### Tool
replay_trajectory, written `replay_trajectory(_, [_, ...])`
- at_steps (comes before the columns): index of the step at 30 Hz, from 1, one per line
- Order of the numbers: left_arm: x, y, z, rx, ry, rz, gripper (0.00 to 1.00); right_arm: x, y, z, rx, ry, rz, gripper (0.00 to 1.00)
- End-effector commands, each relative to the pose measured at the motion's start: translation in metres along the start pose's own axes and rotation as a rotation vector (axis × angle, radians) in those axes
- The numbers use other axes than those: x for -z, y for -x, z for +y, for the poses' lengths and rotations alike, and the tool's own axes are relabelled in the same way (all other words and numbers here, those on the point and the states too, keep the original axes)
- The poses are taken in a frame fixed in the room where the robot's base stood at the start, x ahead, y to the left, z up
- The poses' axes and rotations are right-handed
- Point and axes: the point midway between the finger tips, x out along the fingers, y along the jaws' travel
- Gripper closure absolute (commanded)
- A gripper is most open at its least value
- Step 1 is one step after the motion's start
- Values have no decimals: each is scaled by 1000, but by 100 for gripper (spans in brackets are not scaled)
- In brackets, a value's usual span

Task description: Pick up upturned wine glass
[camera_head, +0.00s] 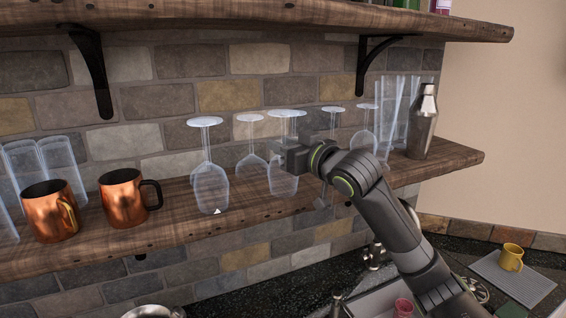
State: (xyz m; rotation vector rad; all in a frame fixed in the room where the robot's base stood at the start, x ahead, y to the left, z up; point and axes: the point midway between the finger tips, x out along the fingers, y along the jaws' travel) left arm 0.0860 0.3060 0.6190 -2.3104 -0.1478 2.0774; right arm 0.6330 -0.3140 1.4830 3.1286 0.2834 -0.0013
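Several clear wine glasses stand upside down on the wooden shelf, bases up. One upturned glass (210,185) stands left of my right gripper, near the shelf's front edge. Another upturned glass (283,183) is right at my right gripper (280,154), which crosses in front of its stem; its foot shows above the gripper and its bowl below. The fingers overlap the stem, and I cannot tell whether they close on it. More upturned glasses (250,164) stand behind and to the right (364,138). My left gripper is out of view.
Two copper mugs (123,198) and clear tumblers (60,160) stand left on the shelf (255,208). A metal shaker (422,122) and tall glasses stand right. An upper shelf (250,14) on black brackets hangs above. A yellow mug (511,257) sits below right.

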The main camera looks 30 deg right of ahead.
Motion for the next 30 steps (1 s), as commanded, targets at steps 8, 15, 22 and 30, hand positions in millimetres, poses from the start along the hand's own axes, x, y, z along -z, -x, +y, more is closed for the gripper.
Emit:
replay_trajectory(8, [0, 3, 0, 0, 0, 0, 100, -1, -5, 0, 0, 1, 0, 71])
replay_trajectory(15, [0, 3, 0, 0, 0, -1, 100, 0, -5, 0, 0, 1, 0, 92])
replay_trajectory(22, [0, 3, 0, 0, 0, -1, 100, 0, -5, 0, 1, 1, 1, 100])
replay_trajectory(30, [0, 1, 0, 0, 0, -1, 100, 4, -5, 0, 0, 2, 3, 100])
